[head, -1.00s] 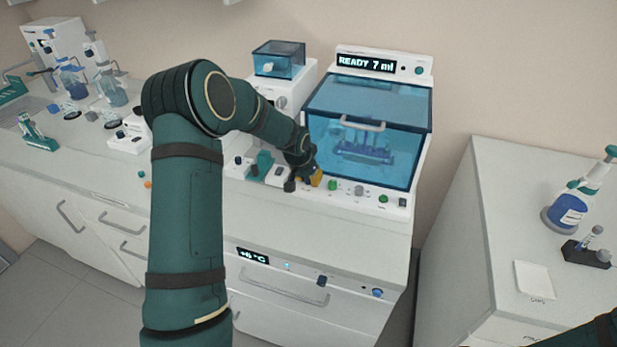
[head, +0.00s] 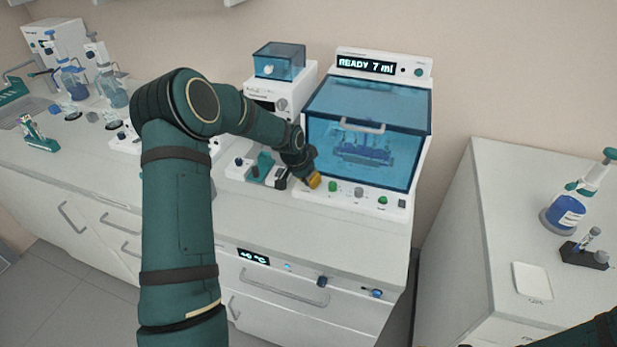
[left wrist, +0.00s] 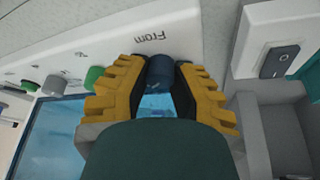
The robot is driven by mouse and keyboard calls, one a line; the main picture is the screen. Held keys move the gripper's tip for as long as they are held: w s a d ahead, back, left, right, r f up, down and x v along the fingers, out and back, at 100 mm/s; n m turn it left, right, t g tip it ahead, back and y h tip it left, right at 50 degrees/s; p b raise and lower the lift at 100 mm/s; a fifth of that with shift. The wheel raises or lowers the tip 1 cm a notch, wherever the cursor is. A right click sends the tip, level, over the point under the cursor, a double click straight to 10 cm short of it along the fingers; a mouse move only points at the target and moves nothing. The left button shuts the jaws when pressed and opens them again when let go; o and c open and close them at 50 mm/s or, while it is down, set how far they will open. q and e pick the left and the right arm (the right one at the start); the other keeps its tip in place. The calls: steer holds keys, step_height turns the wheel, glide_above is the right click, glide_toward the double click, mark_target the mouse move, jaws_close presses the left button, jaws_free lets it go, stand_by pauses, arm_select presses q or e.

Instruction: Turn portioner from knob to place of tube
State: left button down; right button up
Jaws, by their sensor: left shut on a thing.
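The portioner (head: 420,140) is a white machine with a blue see-through lid and a display that reads "READY 7 ml". A blue tube rack (head: 362,152) shows behind the lid. My left gripper (head: 312,182) is at the left end of its front control strip. In the left wrist view my left gripper (left wrist: 160,75) has its yellow fingers shut on a dark blue knob (left wrist: 160,70), beside the label "From". In the head view the gripper hides this knob. A tube (head: 594,236) stands in a small dark holder (head: 584,254) on the right cabinet. My right gripper is out of view.
Green and grey knobs (head: 359,192) sit along the strip. A small device with a blue box (head: 279,60) stands left of the portioner. A blue-liquid bottle (head: 566,212) and a white pad (head: 533,281) are on the right cabinet. A gap separates the cabinets.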

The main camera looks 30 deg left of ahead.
arm_select(q)
steer(key=shift+m+h, duration=0.5)
steer(key=shift+m, duration=0.7)
steer(key=shift+m+g+h, duration=0.4)
steer(key=shift+m, duration=0.9)
steer(key=c, duration=0.7)
jaws_free()
steer(key=shift+c, duration=0.2)
